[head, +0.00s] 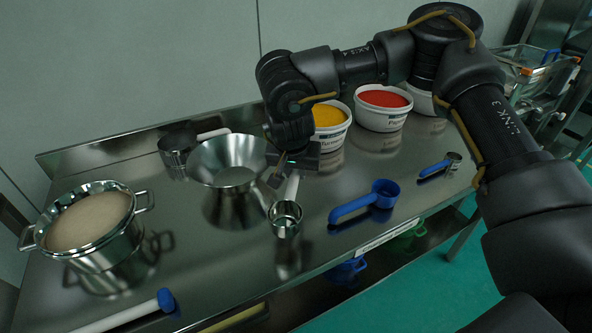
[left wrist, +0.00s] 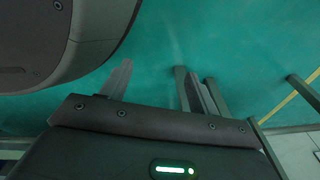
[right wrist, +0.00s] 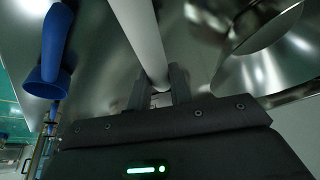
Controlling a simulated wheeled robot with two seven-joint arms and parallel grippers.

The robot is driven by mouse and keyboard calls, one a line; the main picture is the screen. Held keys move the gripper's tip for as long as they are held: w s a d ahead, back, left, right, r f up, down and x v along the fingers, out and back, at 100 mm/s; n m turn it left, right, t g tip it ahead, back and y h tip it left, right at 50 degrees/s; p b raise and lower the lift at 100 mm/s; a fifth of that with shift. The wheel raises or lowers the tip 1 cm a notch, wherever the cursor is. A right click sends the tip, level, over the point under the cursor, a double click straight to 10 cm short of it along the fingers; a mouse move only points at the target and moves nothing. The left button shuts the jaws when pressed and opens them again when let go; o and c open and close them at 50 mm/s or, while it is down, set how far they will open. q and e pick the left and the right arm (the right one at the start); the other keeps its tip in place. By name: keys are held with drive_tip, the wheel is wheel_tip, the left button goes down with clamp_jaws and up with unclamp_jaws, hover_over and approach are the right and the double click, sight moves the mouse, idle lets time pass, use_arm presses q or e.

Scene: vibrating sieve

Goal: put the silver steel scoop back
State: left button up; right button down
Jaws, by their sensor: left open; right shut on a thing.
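The silver steel scoop (head: 286,222) has a round cup and a pale handle. My right gripper (head: 282,176) is shut on its handle, and the cup hangs toward the front of the steel table. In the right wrist view the pale handle (right wrist: 140,32) runs between the closed fingers (right wrist: 157,88); the cup is not visible there. Whether the cup touches the table is hard to tell. My left gripper (left wrist: 153,82) is open and empty above the green floor, outside the head view.
A sieve pot (head: 92,222) is far left.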

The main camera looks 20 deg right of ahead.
wheel_tip(320, 180, down, 2)
drive_tip(key=shift+f+b, duration=0.1)
drive_tip(key=shift+b, duration=0.9)
wheel_tip(320, 180, down, 2)
drive_tip(key=shift+b, duration=1.1)
use_arm(q)
drive_tip(key=w+d+r+t, duration=0.1)
drive_tip(key=w+d+r, duration=0.3)
drive_tip(key=w+r, duration=0.4)
drive_tip(key=shift+w+b+v, duration=0.35)
drive_tip(key=shift+w+v, duration=0.1)
drive_tip(key=shift+v, duration=1.4)
use_arm(e)
drive_tip(key=shift+f, duration=0.35)
use_arm(q)
drive_tip(key=shift+w+a+r, duration=0.1)
use_arm(e)
drive_tip(key=shift+f, duration=0.2)
drive_tip(key=c, duration=1.2)
unclamp_jaws()
drive_tip(key=shift+o, duration=0.5)
